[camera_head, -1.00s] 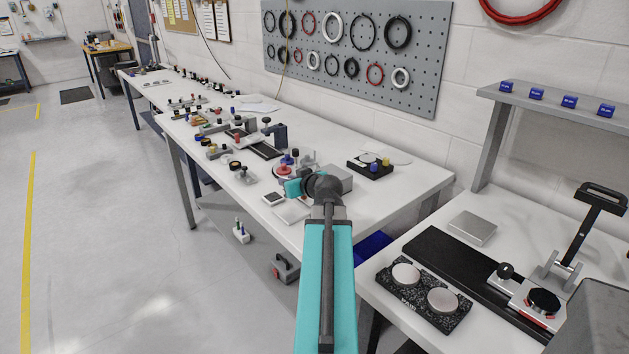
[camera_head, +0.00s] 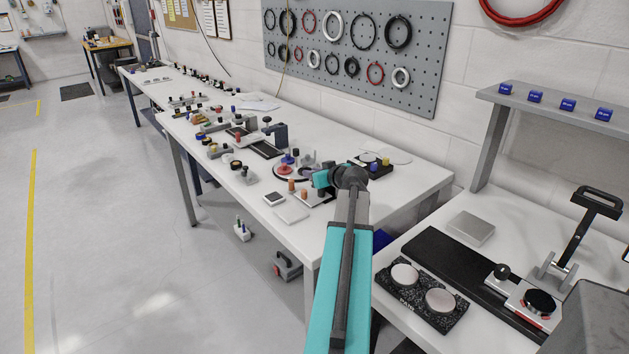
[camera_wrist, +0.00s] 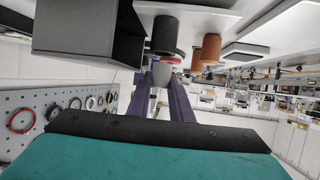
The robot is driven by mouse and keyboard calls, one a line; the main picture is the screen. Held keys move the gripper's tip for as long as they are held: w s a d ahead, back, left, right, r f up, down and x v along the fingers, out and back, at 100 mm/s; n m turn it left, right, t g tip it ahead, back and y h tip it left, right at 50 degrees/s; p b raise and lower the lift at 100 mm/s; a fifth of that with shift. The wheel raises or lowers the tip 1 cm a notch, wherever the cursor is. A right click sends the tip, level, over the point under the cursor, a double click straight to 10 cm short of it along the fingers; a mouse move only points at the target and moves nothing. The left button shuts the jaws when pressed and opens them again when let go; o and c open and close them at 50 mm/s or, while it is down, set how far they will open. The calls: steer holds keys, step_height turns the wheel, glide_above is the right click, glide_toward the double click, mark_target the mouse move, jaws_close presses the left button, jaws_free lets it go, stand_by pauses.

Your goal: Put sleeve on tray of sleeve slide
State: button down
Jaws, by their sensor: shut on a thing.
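My gripper (camera_wrist: 168,88) is shut in the wrist view, its two dark purple fingers closing on a small light-grey rounded piece (camera_wrist: 168,79). This piece seems to be the sleeve, but it is small and partly covered by the fingers. A dark cylinder (camera_wrist: 165,35) and copper cylinders (camera_wrist: 211,48) stand close by on the table, which appears upside down there. In the head view my gripper (camera_head: 320,180) is over the bench, right of the copper cylinders (camera_head: 291,185). The sleeve slide's tray cannot be made out for sure; a dark plate (camera_head: 318,197) lies just below my gripper.
A large grey block (camera_wrist: 88,35) is close on the left in the wrist view. A red piece (camera_head: 284,170) and a blue knob (camera_head: 288,159) stand left of my gripper. Flat plates (camera_head: 291,214) lie at the front edge.

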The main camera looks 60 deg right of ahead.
mark_target(313, 190)
steer(key=shift+f+p, duration=0.55)
steer(key=shift+f, duration=1.2)
steer(key=shift+f+b, duration=0.2)
steer(key=shift+b, duration=0.15)
steer(key=c, duration=1.9)
jaws_free()
steer(key=shift+o, duration=0.2)
steer(key=shift+r+p, duration=0.25)
steer(key=shift+p, duration=0.05)
steer(key=b+v, duration=0.2)
steer(key=v, duration=1)
